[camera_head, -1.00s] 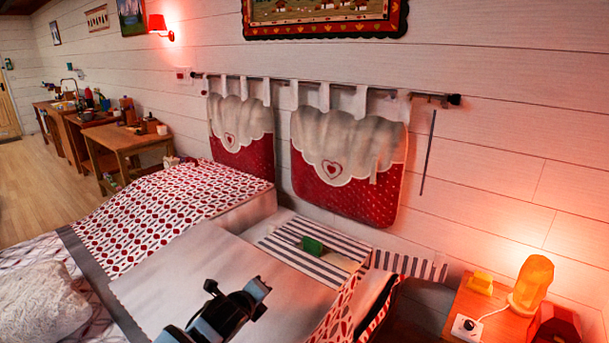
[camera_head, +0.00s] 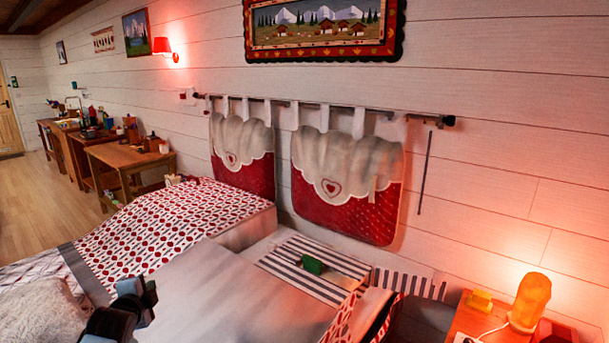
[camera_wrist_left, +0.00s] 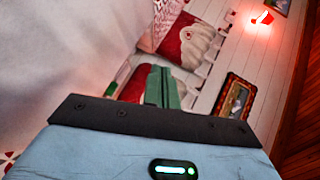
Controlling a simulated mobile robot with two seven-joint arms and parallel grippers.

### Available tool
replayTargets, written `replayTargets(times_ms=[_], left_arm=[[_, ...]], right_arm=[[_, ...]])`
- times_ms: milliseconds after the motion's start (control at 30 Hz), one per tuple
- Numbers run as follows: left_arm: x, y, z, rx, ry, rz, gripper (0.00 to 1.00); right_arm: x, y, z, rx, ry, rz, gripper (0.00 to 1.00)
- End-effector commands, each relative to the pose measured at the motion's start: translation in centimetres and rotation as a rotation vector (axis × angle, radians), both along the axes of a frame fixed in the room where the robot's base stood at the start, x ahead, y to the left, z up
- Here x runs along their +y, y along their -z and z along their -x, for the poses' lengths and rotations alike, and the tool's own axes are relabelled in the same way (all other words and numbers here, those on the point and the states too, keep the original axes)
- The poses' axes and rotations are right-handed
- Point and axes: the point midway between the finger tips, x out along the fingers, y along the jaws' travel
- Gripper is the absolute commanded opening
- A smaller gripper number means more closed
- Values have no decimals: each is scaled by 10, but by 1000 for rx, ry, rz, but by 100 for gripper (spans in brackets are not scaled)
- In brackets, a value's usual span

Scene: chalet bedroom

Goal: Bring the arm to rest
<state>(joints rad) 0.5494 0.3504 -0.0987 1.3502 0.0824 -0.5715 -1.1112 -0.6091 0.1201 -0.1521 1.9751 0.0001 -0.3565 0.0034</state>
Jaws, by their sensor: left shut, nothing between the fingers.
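My left gripper (camera_head: 137,296) shows at the lower left of the head view, above the grey-white bed cover (camera_head: 225,295). Its fingers are together and hold nothing. In the left wrist view the closed green-grey fingers (camera_wrist_left: 163,87) stand up past the dark edge of the gripper body, with the pale bed cover at the left and the wall beyond. My right gripper is not in the head view.
A small green object (camera_head: 313,265) lies on the striped bedding. A wooden bedside table (camera_head: 470,322) with a glowing orange lamp (camera_head: 530,300) stands at the right. Wooden side tables (camera_head: 125,157) line the wall at the far left. Hangings (camera_head: 345,195) cover the wall behind the bed.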

Motion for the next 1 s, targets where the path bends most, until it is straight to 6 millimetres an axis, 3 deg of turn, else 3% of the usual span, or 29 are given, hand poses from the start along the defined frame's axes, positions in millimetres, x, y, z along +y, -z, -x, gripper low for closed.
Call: replayTargets(times_ms=[400,733,1000], left_arm=[[-4,-27,-8,-228,-153,630,0],[-7,-41,-10,-329,-196,983,0],[-43,37,40,-212,-205,1014,0]], right_arm=[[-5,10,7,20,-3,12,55],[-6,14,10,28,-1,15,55],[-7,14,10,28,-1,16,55]])
